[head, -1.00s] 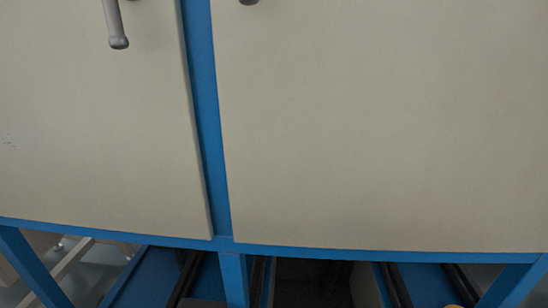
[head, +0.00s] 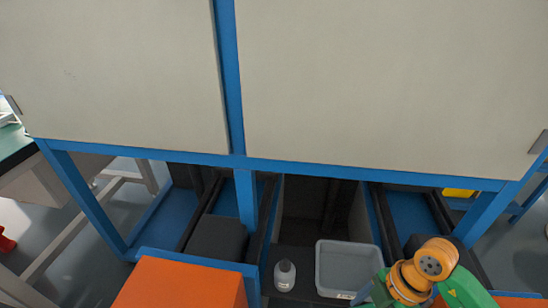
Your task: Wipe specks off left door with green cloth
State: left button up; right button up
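The left door (head: 120,90) is a flat, pale beige panel in a blue frame, shut, at the upper left of the head view. A few tiny dark specks (head: 70,73) show on its left part. No cloth can be made out in this view. Neither of my grippers is in view, so what they hold is hidden.
A wider beige right door (head: 385,85) is beside it, past a blue post (head: 228,75). Below are blue frame legs, an orange surface (head: 185,285), a white bottle (head: 284,277) and a grey bin (head: 345,245). A green-topped table (head: 14,145) stands at the left.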

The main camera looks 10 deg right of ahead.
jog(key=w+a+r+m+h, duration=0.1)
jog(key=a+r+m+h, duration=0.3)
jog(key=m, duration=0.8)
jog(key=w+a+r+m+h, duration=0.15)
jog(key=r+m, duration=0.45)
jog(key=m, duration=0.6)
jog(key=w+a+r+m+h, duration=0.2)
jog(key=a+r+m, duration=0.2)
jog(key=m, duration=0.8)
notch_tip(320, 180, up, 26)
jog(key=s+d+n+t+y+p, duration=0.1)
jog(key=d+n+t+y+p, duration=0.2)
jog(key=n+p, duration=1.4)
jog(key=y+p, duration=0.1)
jog(key=p, duration=0.2)
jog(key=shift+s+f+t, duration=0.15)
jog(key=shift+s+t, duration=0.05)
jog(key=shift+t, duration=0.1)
